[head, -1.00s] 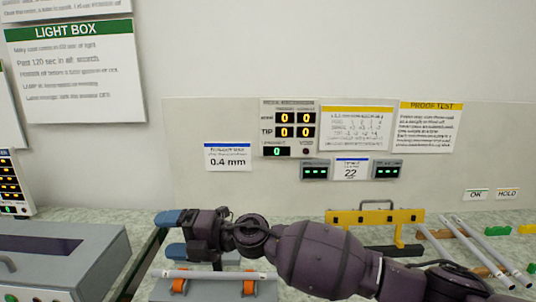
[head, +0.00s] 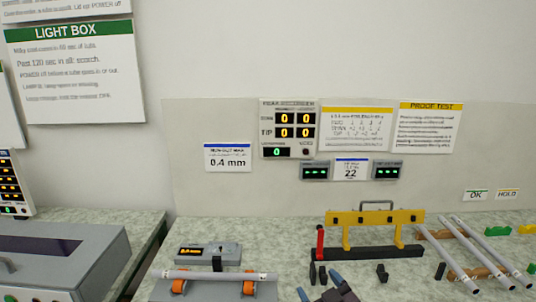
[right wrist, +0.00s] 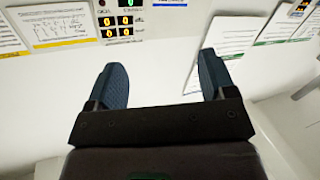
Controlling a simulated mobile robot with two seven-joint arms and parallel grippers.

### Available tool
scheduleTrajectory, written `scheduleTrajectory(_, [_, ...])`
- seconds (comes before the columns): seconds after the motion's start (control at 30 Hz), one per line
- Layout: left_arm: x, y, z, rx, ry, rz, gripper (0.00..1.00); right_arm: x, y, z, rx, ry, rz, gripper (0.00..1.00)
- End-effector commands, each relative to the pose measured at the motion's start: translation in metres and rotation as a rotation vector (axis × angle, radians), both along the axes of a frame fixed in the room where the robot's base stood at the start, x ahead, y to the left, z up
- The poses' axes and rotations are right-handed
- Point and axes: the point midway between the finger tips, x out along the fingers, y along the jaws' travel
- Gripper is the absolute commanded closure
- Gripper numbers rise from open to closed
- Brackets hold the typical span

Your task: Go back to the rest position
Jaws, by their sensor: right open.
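My right gripper (head: 318,286) shows at the bottom edge of the head view, low and right of centre, with blue fingertips. In the right wrist view my right gripper (right wrist: 160,82) has its two blue fingers spread wide with nothing between them; the white wall and its notices are beyond. A grey rod (head: 215,275) lies across the orange rollers of a grey stand, left of the gripper and apart from it. My left gripper is not in view.
A yellow frame (head: 375,217) on a black base stands right of centre. Several grey rods (head: 480,238) lie on a wooden rack at the right. A grey box (head: 60,262) stands at the left. A small grey gauge (head: 208,252) sits behind the roller stand. The bench between is partly clear.

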Motion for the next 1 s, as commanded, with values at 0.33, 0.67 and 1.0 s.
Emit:
scheduleTrajectory(0.33, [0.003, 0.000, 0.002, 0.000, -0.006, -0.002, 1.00, -0.100, -0.110, -0.105, 0.118, 0.274, -0.245, 0.23])
scheduleTrajectory(0.67, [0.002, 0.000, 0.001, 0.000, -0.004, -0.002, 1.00, -0.211, -0.158, -0.184, 0.104, 0.491, -0.389, 0.23])
scheduleTrajectory(1.0, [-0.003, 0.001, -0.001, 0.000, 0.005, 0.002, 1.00, -0.234, -0.161, -0.197, 0.099, 0.533, -0.405, 0.23])
